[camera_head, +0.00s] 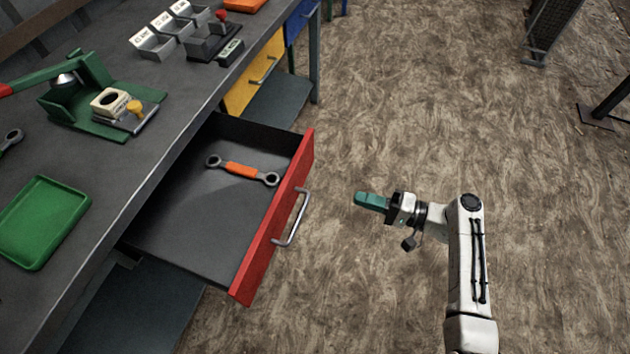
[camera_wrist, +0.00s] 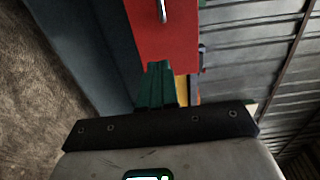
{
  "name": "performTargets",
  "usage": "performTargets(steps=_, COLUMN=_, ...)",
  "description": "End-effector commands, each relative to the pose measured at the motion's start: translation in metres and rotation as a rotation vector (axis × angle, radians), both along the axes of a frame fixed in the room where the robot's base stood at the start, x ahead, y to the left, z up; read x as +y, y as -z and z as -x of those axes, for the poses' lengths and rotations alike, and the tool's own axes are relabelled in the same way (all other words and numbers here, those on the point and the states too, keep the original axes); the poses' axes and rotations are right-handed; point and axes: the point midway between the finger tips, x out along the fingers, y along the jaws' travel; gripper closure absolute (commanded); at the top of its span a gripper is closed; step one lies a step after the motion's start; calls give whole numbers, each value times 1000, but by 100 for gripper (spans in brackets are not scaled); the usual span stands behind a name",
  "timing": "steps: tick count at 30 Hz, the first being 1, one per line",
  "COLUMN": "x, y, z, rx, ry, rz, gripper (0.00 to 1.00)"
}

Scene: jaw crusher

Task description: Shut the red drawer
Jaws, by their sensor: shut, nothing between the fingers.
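The red drawer (camera_head: 272,228) stands pulled out from under the grey workbench, its front facing my arm. A metal bar handle (camera_head: 294,217) is fixed to its front. A wrench with an orange grip (camera_head: 241,170) lies inside the drawer. My gripper (camera_head: 358,199) is shut and empty, with green fingers pointing toward the drawer front, to the right of the handle and apart from it. In the wrist view, the red drawer front (camera_wrist: 165,45) and part of its handle (camera_wrist: 163,10) show beyond the shut fingers (camera_wrist: 158,70).
The workbench (camera_head: 150,190) bears a green tray (camera_head: 42,222), a green press (camera_head: 100,105) and grey bins (camera_head: 165,35). A yellow drawer (camera_head: 250,80) and a blue drawer (camera_head: 298,20) sit farther along. The brown floor around my gripper is clear.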

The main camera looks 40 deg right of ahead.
Motion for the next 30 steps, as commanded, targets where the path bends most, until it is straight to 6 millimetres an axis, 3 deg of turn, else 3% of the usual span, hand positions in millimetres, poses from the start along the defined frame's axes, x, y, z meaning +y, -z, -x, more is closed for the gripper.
performTargets(steps=8, x=14, y=-3, z=-22, rx=-9, ry=6, rz=-11, gripper=100)
performTargets(steps=21, x=63, y=-3, z=-90, rx=-8, ry=5, rz=-11, gripper=100)
performTargets(steps=30, x=79, y=-2, z=-112, rx=-9, ry=7, rz=-10, gripper=100)
